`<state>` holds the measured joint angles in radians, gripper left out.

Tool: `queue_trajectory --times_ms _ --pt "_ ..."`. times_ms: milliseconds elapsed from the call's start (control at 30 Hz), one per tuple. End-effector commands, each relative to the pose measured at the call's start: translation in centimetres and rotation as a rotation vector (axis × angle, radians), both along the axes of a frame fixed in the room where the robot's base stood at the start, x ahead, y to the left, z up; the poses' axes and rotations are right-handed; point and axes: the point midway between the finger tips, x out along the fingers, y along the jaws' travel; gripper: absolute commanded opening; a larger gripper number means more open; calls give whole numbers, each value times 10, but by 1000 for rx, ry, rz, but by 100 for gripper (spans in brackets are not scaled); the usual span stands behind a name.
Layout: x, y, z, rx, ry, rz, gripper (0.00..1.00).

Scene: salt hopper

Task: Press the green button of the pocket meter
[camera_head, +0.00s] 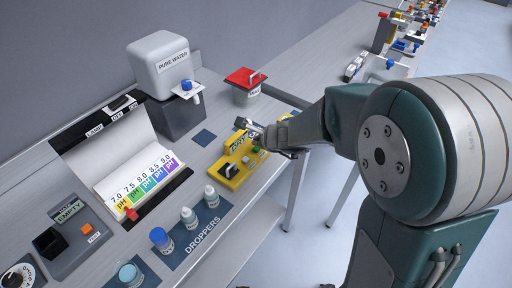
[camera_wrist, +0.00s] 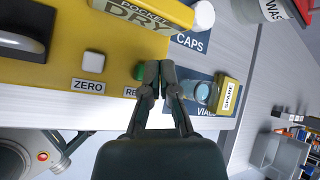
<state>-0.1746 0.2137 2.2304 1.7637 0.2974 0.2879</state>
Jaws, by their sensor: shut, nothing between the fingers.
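The yellow pocket meter (camera_head: 232,182) lies on the bench in the head view. In the wrist view its yellow face (camera_wrist: 60,85) carries a white button (camera_wrist: 93,62) above a ZERO label and a green button (camera_wrist: 139,71) above a label starting "RE". My gripper (camera_wrist: 160,68) is shut and empty. Its fingertips are just right of the green button in the wrist view and partly cover it. Whether they touch it or the meter I cannot tell. In the head view my gripper (camera_head: 268,136) is over the meter's far right end, and my arm hides part of that area.

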Motion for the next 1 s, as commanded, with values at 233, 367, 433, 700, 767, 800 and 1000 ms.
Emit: queue_trajectory --times_ms 233,367,433,700,767,800,1000 --pt "-1 -1 -5 0 2 -1 0" --pt "-1 -1 -7 0 0 0 0" --pt "-1 -1 -7 0 0 0 0" --pt "-1 -1 -8 0 0 0 0" --pt "-1 -1 -8 0 0 0 0" --pt "-1 -1 -9 0 0 0 0" --pt "-1 -1 -11 0 1 1 0"
